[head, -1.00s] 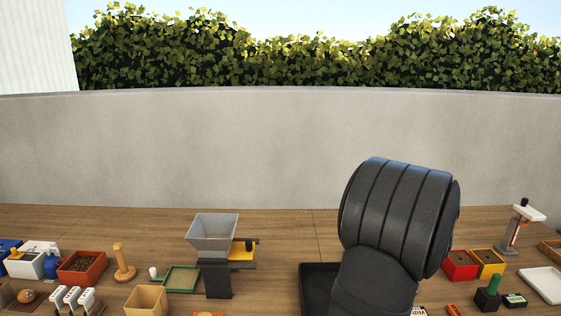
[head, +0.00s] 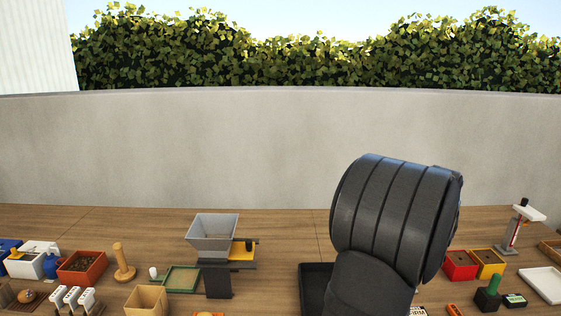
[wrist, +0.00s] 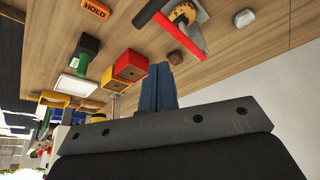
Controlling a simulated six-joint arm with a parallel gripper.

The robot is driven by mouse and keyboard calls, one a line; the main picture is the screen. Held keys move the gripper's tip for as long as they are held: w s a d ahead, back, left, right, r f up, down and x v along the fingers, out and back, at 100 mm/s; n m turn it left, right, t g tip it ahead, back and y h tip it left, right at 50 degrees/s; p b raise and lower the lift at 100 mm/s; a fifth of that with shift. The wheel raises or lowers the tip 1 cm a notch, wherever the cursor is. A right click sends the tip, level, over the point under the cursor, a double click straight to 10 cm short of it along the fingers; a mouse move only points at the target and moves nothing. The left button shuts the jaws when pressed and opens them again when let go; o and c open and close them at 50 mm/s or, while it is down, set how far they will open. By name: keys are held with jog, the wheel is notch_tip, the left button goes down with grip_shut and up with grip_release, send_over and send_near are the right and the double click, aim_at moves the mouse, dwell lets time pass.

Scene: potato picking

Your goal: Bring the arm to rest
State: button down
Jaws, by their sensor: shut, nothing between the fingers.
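In the wrist view my gripper (wrist: 156,90) shows as two blue-grey fingers pressed together, shut with nothing between them. It is above the wooden table (wrist: 230,25), which appears tilted in this view. The gripper touches none of the things seen there. In the head view a thick dark link of my arm (head: 395,220) stands upright right of centre, and the gripper itself is out of that picture.
The head view shows a grey hopper (head: 213,232), a terracotta box (head: 82,266), a red box (head: 460,265), a yellow box (head: 490,264) and a black tray (head: 313,285) partly behind my arm. A concrete wall (head: 200,150) stands behind the table.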

jog(key=shift+f, duration=0.1)
jog(key=shift+f, duration=4.35)
notch_tip(320, 180, up, 9)
notch_tip(320, 180, down, 9)
jog(key=shift+r, duration=0.2)
notch_tip(320, 180, up, 7)
